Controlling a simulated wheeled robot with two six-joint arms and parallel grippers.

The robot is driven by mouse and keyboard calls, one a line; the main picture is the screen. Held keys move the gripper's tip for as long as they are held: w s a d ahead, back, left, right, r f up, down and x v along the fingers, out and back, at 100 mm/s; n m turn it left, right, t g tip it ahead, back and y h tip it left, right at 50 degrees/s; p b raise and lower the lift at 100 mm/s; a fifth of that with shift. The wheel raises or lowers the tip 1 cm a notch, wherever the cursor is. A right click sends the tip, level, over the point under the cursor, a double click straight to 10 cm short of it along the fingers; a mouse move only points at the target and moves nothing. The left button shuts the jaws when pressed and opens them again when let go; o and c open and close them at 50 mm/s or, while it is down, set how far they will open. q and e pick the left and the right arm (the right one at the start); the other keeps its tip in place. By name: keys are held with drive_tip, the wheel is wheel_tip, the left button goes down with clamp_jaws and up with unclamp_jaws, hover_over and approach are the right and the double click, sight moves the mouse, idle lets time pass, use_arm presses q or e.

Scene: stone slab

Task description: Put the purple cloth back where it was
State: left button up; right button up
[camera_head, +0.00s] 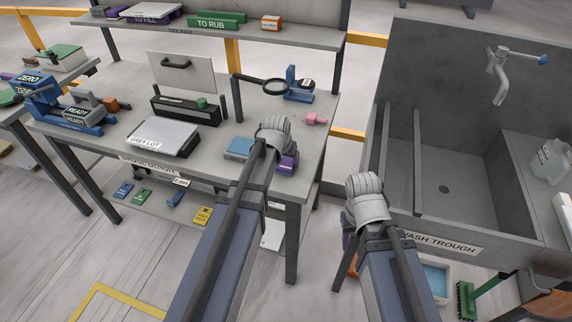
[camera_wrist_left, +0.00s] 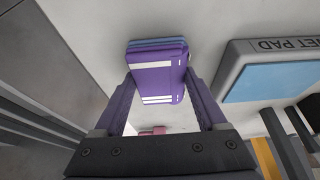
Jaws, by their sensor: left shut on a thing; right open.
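The purple cloth (camera_head: 288,163) is a folded block with white stripes, at the right front of the bench in the head view. In the left wrist view the purple cloth (camera_wrist_left: 160,78) sits between the two fingers of my left gripper (camera_wrist_left: 158,92), which is shut on it. A blue layer (camera_wrist_left: 155,43) shows along its far edge; I cannot tell whether it is part of the cloth. In the head view my left gripper (camera_head: 278,150) partly covers the cloth. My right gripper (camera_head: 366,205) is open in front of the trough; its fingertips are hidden.
A wet pad with a blue top (camera_head: 239,149) lies just left of the cloth; it also shows in the left wrist view (camera_wrist_left: 275,80). A magnifier (camera_head: 275,87), a pink item (camera_head: 316,119) and a grey-lot plate (camera_head: 165,137) are on the bench. The wash trough (camera_head: 440,242) stands right.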

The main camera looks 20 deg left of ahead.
use_arm(q)
drive_tip(key=shift+r, duration=0.1)
drive_tip(key=o, duration=0.7)
drive_tip(key=shift+f, duration=0.2)
drive_tip(key=o, duration=0.4)
drive_tip(key=shift+o, duration=0.2)
drive_tip(key=shift+r, duration=0.2)
drive_tip(key=p+v, duration=1.1)
drive_tip(key=v, duration=0.1)
drive_tip(key=s+d+m+g, duration=0.1)
drive_tip(key=s+d+g, duration=0.1)
drive_tip(key=s+d, duration=0.4)
drive_tip(key=s+d+f+m+g+y, duration=0.1)
drive_tip(key=s+d+m+g, duration=0.1)
drive_tip(key=s+d, duration=0.5)
drive_tip(key=s+g, duration=0.1)
drive_tip(key=s, duration=0.4)
drive_tip(key=shift+s+d+f+y, duration=0.2)
drive_tip(key=shift+d+f+y, duration=0.05)
drive_tip(key=shift+d+y, duration=0.05)
